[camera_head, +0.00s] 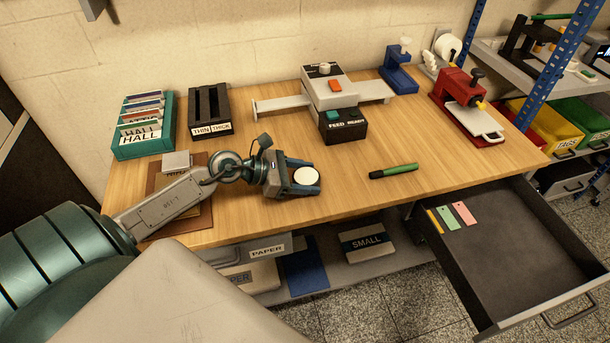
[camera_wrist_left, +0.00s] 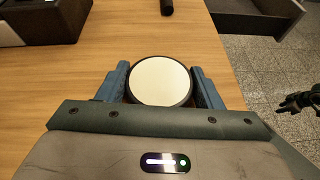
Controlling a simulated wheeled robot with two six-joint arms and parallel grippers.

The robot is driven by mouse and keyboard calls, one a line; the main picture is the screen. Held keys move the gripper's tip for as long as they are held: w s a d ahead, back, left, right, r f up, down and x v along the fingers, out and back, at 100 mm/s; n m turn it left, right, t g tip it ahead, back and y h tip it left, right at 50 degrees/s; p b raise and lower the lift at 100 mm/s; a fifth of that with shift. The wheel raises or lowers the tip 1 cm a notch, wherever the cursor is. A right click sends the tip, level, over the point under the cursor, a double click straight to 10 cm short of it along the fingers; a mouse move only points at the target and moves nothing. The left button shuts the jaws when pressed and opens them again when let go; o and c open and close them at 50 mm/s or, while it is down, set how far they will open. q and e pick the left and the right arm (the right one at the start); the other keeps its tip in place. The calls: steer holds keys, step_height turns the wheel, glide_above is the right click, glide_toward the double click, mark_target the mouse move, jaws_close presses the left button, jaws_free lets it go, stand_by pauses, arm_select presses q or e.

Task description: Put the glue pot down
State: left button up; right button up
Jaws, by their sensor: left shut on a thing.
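The glue pot (camera_head: 306,176) is round with a pale, cream-white top and a dark rim. It sits between the blue fingers of my left gripper (camera_head: 308,182), which is shut on it low over the front of the wooden table. In the left wrist view the pot's top (camera_wrist_left: 159,81) faces the camera, with one finger on each side. Its lower part is hidden, so I cannot tell whether it touches the tabletop. A dark jaw-like shape, apparently my right gripper (camera_wrist_left: 291,103), shows small at the right of the left wrist view, over the floor.
A green marker (camera_head: 394,171) lies right of the pot. A machine (camera_head: 328,95) stands behind, with a black thin/thick holder (camera_head: 209,116) and a teal card box (camera_head: 143,139) to the left. An open drawer (camera_head: 489,246) juts out front right.

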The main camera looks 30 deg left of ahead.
arm_select(q)
steer(key=o, duration=1.1)
steer(key=shift+w+a+f, duration=0.1)
steer(key=shift+a, duration=0.05)
steer(key=shift+c, duration=0.2)
